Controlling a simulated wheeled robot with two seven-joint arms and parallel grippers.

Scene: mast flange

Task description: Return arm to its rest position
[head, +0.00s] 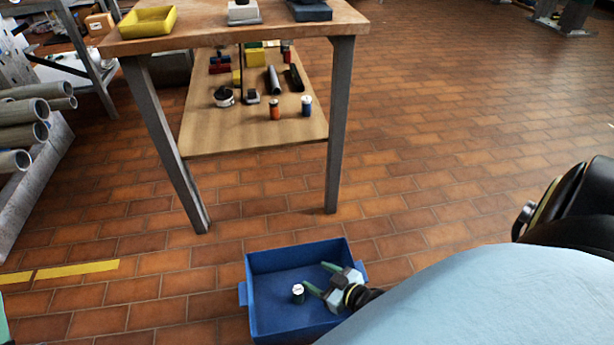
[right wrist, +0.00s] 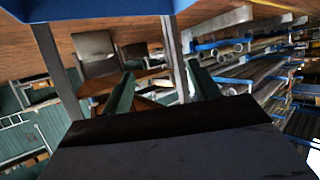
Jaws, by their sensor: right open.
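My right gripper (head: 319,276) is over the blue bin (head: 252,262) in the head view, its two green fingers apart and pointing left. In the right wrist view its fingers (right wrist: 162,85) are spread with nothing held between them. A small dark cylinder with a pale top (head: 298,294) stands upright in the bin, just left of the nearer fingertip and seemingly apart from it. My right arm comes in from the lower right and hides part of the bin's right side. A green sliver at the lower left edge is too small to identify.
A wooden table (head: 195,38) with grey legs stands beyond the bin, with a yellow tray (head: 148,22) on top. Its lower shelf (head: 240,135) holds several small parts. Grey pipes (head: 25,112) lie at the left.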

